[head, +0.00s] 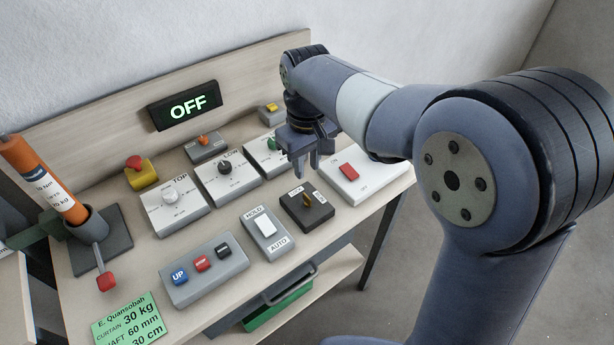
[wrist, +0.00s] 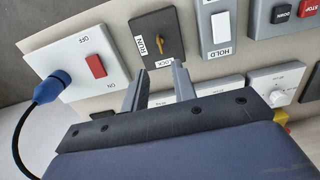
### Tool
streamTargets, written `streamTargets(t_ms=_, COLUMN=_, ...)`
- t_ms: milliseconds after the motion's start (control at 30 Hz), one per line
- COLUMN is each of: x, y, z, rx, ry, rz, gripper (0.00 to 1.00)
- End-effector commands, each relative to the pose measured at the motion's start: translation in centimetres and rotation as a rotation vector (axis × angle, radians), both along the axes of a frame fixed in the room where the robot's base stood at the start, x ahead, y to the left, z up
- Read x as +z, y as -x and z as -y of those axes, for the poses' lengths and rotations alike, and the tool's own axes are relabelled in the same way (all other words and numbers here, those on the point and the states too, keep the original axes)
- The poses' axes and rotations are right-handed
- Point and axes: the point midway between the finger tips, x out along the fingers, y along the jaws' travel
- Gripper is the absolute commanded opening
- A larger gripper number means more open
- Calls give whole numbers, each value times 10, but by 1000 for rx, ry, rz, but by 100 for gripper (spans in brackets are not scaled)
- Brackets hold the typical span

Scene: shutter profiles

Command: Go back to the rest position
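My gripper (head: 305,168) hangs above the bench on my bent arm, with its fingers pointing down. In the wrist view its two grey fingers (wrist: 160,76) stand apart with nothing between them. The key switch box also shows just beyond the fingertips in the wrist view (wrist: 157,38), labelled RUN and LOCK. No touch between the fingers and any control is visible.
A white box with a red rocker switch (head: 348,172) is right of the gripper; in the wrist view a blue plug (wrist: 60,76) with a cable joins it. A HOLD/AUTO switch (head: 265,228), a button box (head: 204,266) and the OFF display (head: 188,105) are to the left.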

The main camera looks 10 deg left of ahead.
Motion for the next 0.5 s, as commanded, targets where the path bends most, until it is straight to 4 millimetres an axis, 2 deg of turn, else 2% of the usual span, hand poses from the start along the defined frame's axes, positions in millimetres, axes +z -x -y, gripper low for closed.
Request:
streamTargets(t_ms=167, x=10, y=0, z=0, rx=0, ry=0, rz=0, gripper=26)
streamTargets(t_ms=500, x=9, y=0, z=0, rx=0, ry=1, rz=-1, gripper=26)
